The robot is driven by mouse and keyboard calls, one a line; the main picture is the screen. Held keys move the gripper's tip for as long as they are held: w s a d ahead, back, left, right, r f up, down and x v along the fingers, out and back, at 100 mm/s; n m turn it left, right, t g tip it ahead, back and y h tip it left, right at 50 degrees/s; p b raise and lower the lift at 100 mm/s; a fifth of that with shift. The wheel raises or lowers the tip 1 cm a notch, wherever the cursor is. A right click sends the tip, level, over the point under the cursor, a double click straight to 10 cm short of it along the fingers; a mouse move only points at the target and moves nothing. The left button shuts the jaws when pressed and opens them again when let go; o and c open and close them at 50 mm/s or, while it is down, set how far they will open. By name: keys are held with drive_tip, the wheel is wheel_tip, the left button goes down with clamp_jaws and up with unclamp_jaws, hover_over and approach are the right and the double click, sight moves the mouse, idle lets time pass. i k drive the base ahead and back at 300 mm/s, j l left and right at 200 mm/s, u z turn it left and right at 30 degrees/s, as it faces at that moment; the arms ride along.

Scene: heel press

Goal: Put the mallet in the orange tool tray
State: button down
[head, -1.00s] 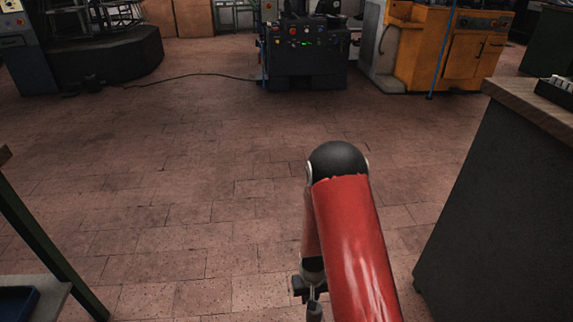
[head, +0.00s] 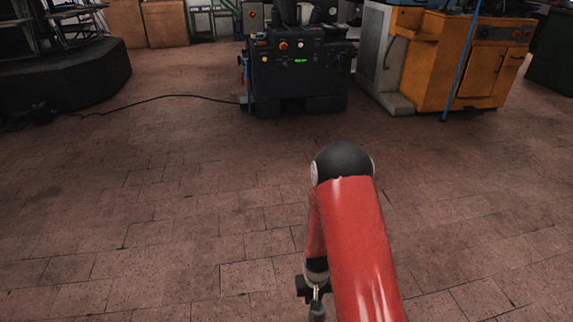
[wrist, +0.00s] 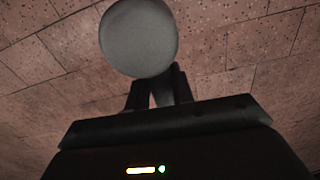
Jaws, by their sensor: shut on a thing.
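My gripper (wrist: 158,88) is shut on the mallet, whose round grey face (wrist: 138,38) shows just past the fingers in the wrist view. The rest of the mallet is mostly hidden there. In the head view my gripper (head: 316,290) hangs low beside my red arm link, over open floor. A small grey part of what it holds shows at the bottom edge. I see no orange tool tray in either view.
Brown tiled floor (head: 180,230) lies clear ahead. A dark machine (head: 298,75) with buttons stands ahead, with an orange cabinet (head: 475,60) to its right. A black cable (head: 150,98) runs along the floor to the left, near a dark plinth (head: 65,75).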

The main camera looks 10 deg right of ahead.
sight(414, 24)
drive_tip(key=i+l+z, duration=0.15)
drive_tip(key=i+z, duration=0.25)
drive_tip(key=i, duration=0.25)
drive_tip(key=i+z, duration=0.4)
drive_tip(key=i, duration=0.3)
drive_tip(key=i+j+z, duration=0.35)
drive_tip(key=i, duration=0.3)
drive_tip(key=i+l+z, duration=0.1)
drive_tip(key=i, duration=1.2)
drive_tip(key=i+l, duration=0.1)
drive_tip(key=i, duration=1.2)
drive_tip(key=i+z, duration=0.1)
drive_tip(key=i, duration=0.5)
drive_tip(key=i+j+z, duration=0.1)
drive_tip(key=i, duration=0.5)
drive_tip(key=i+j+z, duration=0.1)
drive_tip(key=i+j, duration=0.15)
drive_tip(key=i, duration=0.35)
